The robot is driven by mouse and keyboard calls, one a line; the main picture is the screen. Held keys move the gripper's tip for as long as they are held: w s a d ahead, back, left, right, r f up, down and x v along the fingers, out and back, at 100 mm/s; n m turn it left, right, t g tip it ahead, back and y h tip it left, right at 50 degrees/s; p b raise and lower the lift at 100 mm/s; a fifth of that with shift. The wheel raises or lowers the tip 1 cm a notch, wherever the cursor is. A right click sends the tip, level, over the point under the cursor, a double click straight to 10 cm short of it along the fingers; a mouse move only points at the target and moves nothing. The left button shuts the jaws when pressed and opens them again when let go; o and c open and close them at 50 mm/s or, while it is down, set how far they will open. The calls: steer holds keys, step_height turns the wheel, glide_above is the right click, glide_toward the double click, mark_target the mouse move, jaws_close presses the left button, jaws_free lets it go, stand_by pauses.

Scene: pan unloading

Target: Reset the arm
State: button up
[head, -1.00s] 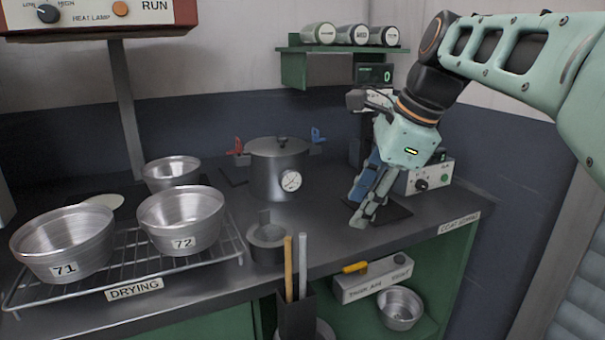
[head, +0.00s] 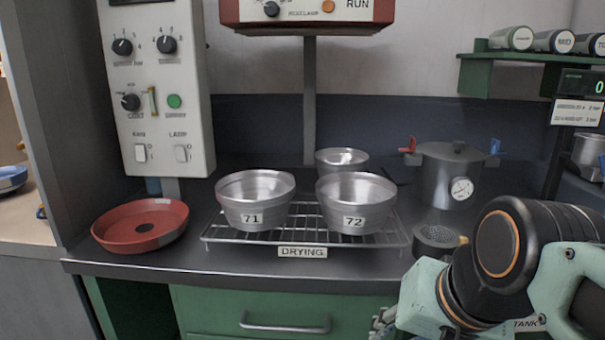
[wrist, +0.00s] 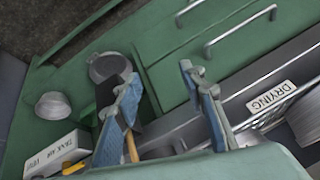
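My arm shows at the lower right of the head view, folded low in front of the counter. Only part of my gripper (head: 382,322) shows there, at the bottom edge. In the wrist view my gripper (wrist: 159,75) has its two blue-grey fingers spread well apart. Nothing is between them, and the green cabinet front (wrist: 160,50) lies beyond. The pans marked 71 (head: 254,213) and 72 (head: 355,214) stand upright on the drying rack (head: 290,238), apart from my gripper. Another metal pan (head: 341,157) stands behind them.
A red dish (head: 140,225) lies at the counter's left, below a control panel (head: 158,85). A dark pot with a gauge (head: 448,178) stands at the right. In the wrist view, drawer handles (wrist: 240,30) and an open shelf with a bowl (wrist: 53,105) lie near my gripper.

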step_height(320, 180, down, 4)
steer(key=s+f+n+h, duration=0.1)
steer(key=s+n, duration=0.1)
steer(key=n, duration=0.1)
step_height(320, 180, up, 36)
steer(key=p, duration=3.5)
steer(key=shift+d+r+n, duration=0.2)
steer(key=shift+n, duration=0.1)
